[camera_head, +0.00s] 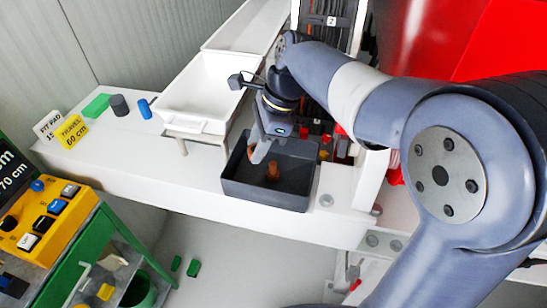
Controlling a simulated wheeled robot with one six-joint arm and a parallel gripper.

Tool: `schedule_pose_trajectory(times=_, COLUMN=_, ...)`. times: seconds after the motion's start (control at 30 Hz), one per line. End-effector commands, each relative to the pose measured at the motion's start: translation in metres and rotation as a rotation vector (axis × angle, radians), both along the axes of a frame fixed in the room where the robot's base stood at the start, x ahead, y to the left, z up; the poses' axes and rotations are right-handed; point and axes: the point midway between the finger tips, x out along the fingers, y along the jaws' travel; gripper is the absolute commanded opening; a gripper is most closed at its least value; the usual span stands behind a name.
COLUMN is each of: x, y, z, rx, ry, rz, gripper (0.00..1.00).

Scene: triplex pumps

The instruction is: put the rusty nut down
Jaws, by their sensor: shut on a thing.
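My gripper (262,152) points down into a dark grey tray (265,193) on the white bench. It is shut on a rusty brown nut (273,171), which shows at the fingertips inside the tray's outline. I cannot tell whether the nut touches the tray floor. Part of the fingers and the tray's back is hidden by my arm.
A white bin (197,92) stands on a raised frame left of the tray. Blue (144,109), grey (119,105) and green (96,106) pieces lie farther left near a yellow sign (71,131). A yellow control box (42,222) is at lower left.

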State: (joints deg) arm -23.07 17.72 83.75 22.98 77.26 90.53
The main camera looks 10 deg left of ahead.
Motion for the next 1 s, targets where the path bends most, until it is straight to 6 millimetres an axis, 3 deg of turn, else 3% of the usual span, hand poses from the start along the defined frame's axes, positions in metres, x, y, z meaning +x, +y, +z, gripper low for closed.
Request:
schedule_pose_trajectory(times=0.3, x=-0.001, y=0.0, z=-0.052, rx=-0.002, ry=0.005, rz=0.0, gripper=0.1)
schedule_pose_trajectory(times=0.63, x=-0.001, y=0.0, z=-0.091, rx=-0.002, ry=0.004, rz=0.001, gripper=0.1)
schedule_pose_trajectory(times=1.0, x=0.0, y=0.0, z=-0.1, rx=0.0, ry=0.001, rz=0.0, gripper=0.1)
